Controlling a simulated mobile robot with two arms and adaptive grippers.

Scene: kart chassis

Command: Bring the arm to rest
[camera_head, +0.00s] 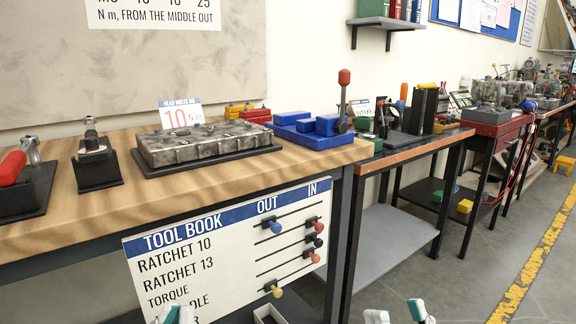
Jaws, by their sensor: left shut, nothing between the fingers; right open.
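My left gripper (175,314) shows only its fingertips at the bottom edge, in front of the lower part of the tool book board (215,246). Its two fingertips are close together, with nothing seen between them. My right gripper (397,313) also shows only its fingertips at the bottom edge, right of the board and over the grey floor. Its fingertips are wide apart and nothing is between them. The rest of both grippers and both arms is out of view. Both grippers appear lower in the picture than the wooden bench top (50,232).
On the bench stand a red-handled tool on a black stand (25,185), another black stand (96,168), a grey engine head (205,143) and a blue tray (312,134). More benches run to the back right.

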